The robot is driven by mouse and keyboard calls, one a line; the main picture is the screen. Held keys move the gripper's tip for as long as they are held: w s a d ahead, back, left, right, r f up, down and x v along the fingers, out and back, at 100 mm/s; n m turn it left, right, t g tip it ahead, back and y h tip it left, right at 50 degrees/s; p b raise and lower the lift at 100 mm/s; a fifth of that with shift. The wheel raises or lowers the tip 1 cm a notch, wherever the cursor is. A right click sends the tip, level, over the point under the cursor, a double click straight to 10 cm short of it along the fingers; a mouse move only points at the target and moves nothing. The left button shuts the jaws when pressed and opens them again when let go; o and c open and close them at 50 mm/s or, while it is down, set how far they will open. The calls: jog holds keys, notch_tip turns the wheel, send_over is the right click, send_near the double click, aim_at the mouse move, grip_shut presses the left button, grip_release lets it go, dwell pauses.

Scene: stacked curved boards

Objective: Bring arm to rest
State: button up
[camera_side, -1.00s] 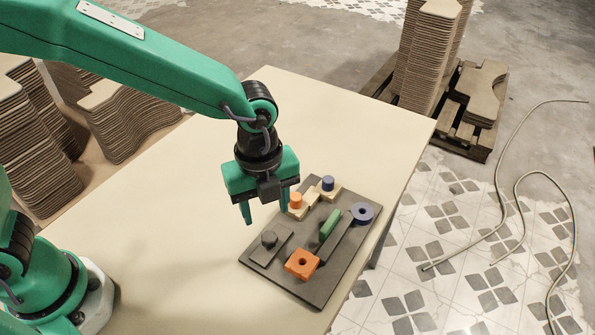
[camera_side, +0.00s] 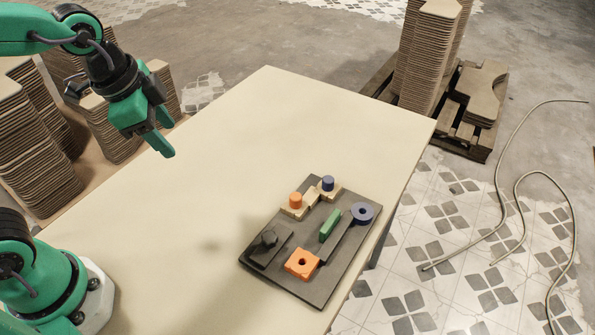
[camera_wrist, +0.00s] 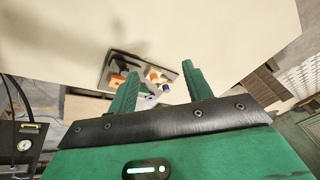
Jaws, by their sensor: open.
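My green gripper (camera_side: 163,146) is raised at the upper left of the side view, above the table's left edge and well away from the board. Its fingers are apart and empty; both fingers (camera_wrist: 158,88) also show in the wrist view. The dark board (camera_side: 318,292) lies on the table's right part.
The beige table (camera_side: 210,190) is clear left of the board. Stacks of curved boards (camera_side: 30,140) stand behind the table at left. More stacks (camera_side: 425,60) rest on a pallet at the back right. A cable (camera_side: 520,195) lies on the tiled floor.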

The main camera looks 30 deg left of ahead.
jog(key=s+a+r+n+t, duration=0.1)
jog(key=s+a+n+t, duration=0.1)
jog(key=s+a+n, duration=0.3)
jog(key=shift+s+a+r+n+y, duration=0.4)
jog(key=shift+a+n, duration=0.5)
jog(key=shift+n, duration=1.1)
